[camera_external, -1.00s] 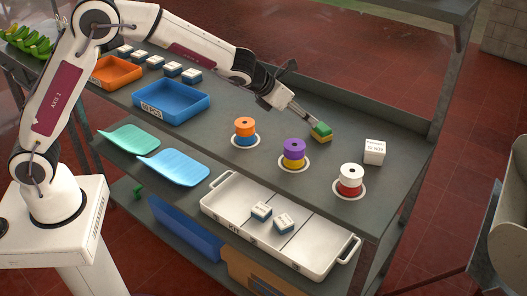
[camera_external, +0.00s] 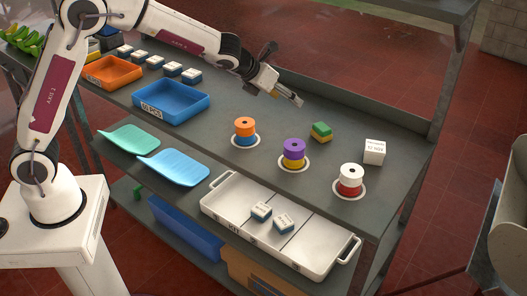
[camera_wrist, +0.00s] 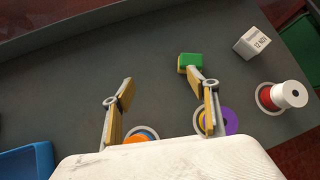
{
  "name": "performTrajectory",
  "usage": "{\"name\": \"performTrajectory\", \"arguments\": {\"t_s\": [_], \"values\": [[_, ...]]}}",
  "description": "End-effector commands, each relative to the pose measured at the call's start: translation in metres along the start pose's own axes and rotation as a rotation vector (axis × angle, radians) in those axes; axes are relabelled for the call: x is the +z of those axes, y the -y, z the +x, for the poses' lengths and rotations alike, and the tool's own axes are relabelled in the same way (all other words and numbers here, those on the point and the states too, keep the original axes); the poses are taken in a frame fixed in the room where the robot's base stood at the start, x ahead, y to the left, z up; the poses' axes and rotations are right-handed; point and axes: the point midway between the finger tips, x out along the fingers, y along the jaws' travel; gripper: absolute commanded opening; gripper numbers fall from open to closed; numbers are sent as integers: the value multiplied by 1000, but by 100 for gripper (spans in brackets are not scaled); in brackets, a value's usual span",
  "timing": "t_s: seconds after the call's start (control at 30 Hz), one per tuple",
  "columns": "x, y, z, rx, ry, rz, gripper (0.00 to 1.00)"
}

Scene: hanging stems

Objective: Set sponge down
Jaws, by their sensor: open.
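The sponge (camera_external: 321,131), green on top and yellow below, rests on the grey table behind the purple spool. It also shows in the wrist view (camera_wrist: 191,62), beyond the right fingertip and partly overlapped by it. My gripper (camera_external: 298,100) is open and empty, up and to the left of the sponge and apart from it. In the wrist view both fingers of my gripper (camera_wrist: 165,88) are spread wide with bare table between them.
A white box (camera_external: 374,152) stands right of the sponge. Orange-blue (camera_external: 245,131), purple-yellow (camera_external: 293,154) and white-red (camera_external: 350,181) spools stand on white rings in front. A blue tray (camera_external: 171,101) lies to the left. A raised edge runs along the table's back.

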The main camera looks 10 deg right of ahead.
Motion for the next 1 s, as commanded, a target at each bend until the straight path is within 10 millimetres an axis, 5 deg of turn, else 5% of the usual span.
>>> {"name": "performTrajectory", "arguments": {"t_s": [0.2,0.47,0.7,1.0], "values": [[21,-105,-48,119,22,-387,59],[16,-219,-117,256,78,-880,59],[-11,-302,-187,363,165,-1330,59],[-67,-375,-274,468,319,-1886,59]]}}
